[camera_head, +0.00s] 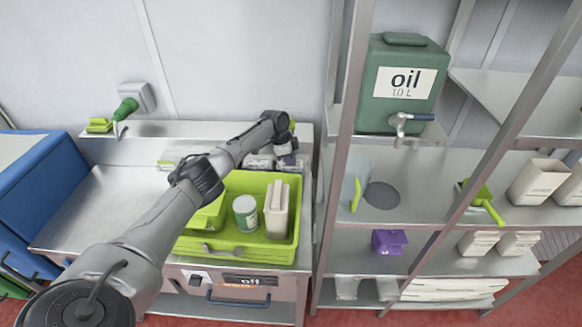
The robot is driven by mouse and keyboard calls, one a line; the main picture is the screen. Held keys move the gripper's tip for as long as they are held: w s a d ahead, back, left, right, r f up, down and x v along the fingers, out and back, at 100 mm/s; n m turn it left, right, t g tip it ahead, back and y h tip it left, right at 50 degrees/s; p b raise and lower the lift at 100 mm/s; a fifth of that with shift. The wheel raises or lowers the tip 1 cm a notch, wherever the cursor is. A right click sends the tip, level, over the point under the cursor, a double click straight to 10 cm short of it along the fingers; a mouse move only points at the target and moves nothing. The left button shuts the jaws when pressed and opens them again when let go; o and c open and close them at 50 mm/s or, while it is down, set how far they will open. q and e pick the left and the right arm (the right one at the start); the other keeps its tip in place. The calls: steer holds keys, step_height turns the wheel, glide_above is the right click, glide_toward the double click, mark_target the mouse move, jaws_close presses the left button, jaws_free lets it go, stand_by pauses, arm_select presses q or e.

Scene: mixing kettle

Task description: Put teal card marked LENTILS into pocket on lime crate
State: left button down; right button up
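The lime crate (278,248) stands on the steel counter, holding a white-and-green tin (245,213), a pale upright carton (277,209) and lime items partly behind my arm. I cannot make out a pocket on it. No teal card marked LENTILS can be made out. My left gripper (288,160) is beyond the crate's back edge, by small pale packs; its fingers are too small to tell open from shut. My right gripper is not in view.
A rack on the right holds a green oil can (403,85) with a tap, a clear jug (355,185), a purple box (389,241) and pale cartons (538,181). A blue bin (40,185) stands left. Bare counter (100,205) lies left of my arm.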

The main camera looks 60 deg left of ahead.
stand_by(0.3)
arm_select(q)
steer(key=shift+r+p, duration=1.15)
steer(key=shift+r, duration=0.25)
steer(key=shift+r+p, duration=1.35)
steer(key=shift+r, duration=0.25)
